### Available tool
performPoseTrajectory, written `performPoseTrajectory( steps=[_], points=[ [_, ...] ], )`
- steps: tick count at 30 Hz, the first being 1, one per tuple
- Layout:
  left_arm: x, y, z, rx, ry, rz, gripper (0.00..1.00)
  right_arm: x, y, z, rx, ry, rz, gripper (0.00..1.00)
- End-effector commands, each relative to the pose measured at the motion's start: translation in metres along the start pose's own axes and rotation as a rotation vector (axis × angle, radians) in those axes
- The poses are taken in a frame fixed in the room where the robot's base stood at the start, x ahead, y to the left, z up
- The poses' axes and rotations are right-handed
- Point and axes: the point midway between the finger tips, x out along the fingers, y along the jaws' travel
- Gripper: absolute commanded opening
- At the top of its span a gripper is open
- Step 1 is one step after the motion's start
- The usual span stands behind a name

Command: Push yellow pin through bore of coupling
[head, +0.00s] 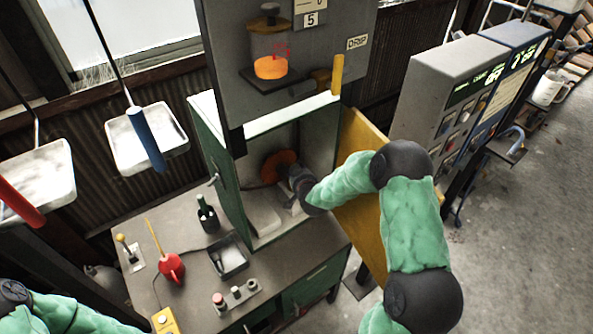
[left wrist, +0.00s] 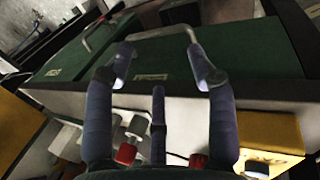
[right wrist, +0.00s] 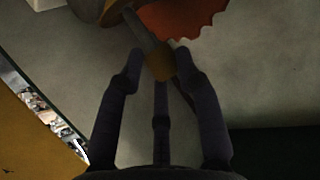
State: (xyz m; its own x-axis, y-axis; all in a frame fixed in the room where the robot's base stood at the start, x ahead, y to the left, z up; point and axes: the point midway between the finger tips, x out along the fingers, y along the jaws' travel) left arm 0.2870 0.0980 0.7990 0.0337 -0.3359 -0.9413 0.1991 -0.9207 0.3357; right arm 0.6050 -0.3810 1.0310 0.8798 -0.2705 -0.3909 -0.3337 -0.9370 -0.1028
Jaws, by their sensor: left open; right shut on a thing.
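My right gripper (head: 300,184) reaches into the open green cabinet (head: 222,165). In the right wrist view its fingers (right wrist: 158,62) are closed around the yellow end of a grey rod (right wrist: 147,38), which seems to be the yellow pin. The rod runs up to a round tan and dark part (right wrist: 112,10), perhaps the coupling; whether it passes through a bore I cannot tell. My left gripper (left wrist: 160,58) is open and empty, in front of a green drawer front with a metal handle; the head view shows only its arm at the lower left.
An orange toothed disc (head: 279,166) sits behind the rod in the cabinet. A yellow door panel (head: 362,140) stands open at the right. The bench holds a red oil can (head: 171,267), a dark bottle (head: 207,214), a black tray (head: 229,259) and buttons. White trays hang at the left.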

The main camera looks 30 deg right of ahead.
Motion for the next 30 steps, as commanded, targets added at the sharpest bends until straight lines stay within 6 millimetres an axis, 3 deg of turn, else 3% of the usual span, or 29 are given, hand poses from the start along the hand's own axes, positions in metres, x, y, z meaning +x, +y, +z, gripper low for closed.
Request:
performPoseTrajectory(
  steps=[30],
  points=[
    [0.012, -0.004, 0.000, 0.000, 0.000, 0.000, 0.56, 0.005, 0.002, 0.012, 0.000, 0.001, 0.000, 0.05]
  ],
)
